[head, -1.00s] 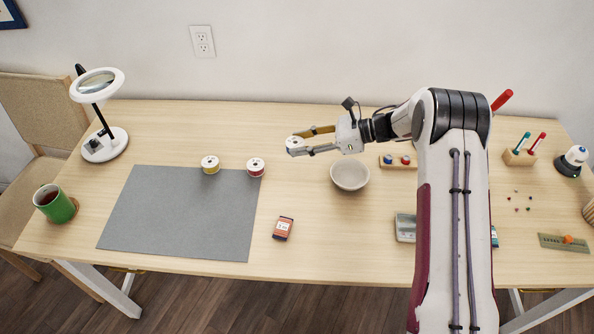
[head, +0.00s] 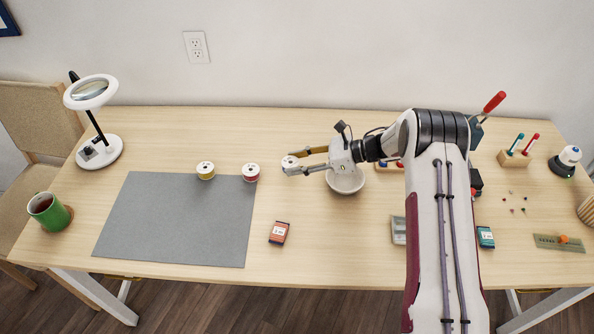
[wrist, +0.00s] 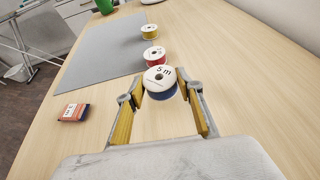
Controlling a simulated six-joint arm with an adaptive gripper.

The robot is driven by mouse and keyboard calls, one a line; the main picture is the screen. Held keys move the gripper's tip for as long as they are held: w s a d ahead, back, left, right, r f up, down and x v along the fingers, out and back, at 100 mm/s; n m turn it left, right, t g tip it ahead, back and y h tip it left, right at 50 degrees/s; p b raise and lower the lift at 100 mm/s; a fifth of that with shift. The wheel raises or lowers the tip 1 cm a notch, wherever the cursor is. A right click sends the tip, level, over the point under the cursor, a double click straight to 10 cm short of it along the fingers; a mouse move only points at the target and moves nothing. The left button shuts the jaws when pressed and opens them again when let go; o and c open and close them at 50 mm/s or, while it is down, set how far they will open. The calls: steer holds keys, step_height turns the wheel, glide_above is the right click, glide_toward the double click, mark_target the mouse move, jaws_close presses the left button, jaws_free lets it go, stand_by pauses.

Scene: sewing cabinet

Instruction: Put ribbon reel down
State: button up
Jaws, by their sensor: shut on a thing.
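My gripper (head: 297,163) is shut on a ribbon reel (wrist: 160,76) with a white top reading "5 m" and blue ribbon. In the wrist view the reel is between the two fingertips, its top facing up. In the head view the held reel (head: 288,161) is right of the red reel. I cannot tell whether it touches the table. A red ribbon reel (head: 250,172) and a yellow ribbon reel (head: 205,170) stand near the back edge of the grey mat (head: 175,225). Both also show in the wrist view, red (wrist: 154,56) nearer and yellow (wrist: 149,32) farther.
A white bowl (head: 345,184) sits under my gripper's wrist in the head view. A small red box (head: 279,233) lies right of the mat. A magnifier lamp (head: 99,152) and green mug (head: 48,211) stand at left. Bare table lies between box and reels.

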mark_target(297, 178)
steer(key=shift+f, duration=1.85)
steer(key=shift+f, duration=0.1)
steer(key=o, duration=0.9)
steer(key=shift+o, duration=0.2)
steer(key=shift+d+r, duration=0.35)
steer(key=shift+d, duration=0.1)
steer(key=v, duration=1.1)
steer(key=shift+f, duration=0.1)
